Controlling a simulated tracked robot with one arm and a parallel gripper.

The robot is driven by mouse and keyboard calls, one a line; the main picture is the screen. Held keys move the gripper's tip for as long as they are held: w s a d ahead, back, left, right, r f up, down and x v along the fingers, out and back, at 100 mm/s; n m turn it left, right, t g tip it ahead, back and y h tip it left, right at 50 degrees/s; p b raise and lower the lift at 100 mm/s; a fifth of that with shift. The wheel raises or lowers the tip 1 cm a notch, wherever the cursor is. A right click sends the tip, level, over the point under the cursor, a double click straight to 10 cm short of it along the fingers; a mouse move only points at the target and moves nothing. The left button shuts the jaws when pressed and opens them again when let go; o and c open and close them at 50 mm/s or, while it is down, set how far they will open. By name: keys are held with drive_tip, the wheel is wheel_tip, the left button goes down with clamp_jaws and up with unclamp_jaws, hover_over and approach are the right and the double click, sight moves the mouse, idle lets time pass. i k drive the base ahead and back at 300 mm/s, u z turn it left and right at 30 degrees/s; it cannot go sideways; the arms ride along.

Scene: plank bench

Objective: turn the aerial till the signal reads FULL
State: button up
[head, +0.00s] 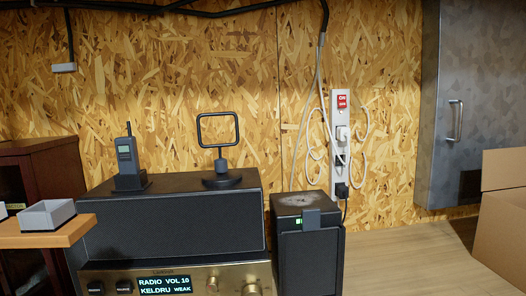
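The aerial (219,140) is a dark rectangular loop on a short stem with a round base. It stands upright on top of a large black box (170,232), right of its middle, with its loop roughly face-on to me. Below the box, a brass-coloured radio front (220,276) carries a lit display (165,285) reading "RADIO VOL 10", "KELDRU" and "WEAK". My gripper does not show in this view.
A cordless handset (127,158) stands in its cradle left of the aerial. A smaller black box (308,255) stands to the right, below a power strip (340,115) with looping white cables. A wooden ledge (70,232) with a grey tray (47,216) juts in at left. Bare bench (420,255) lies right.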

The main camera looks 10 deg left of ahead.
sight(221, 164)
drive_tip(key=u, duration=0.15)
drive_tip(key=i, duration=1.05)
drive_tip(key=u, duration=0.4)
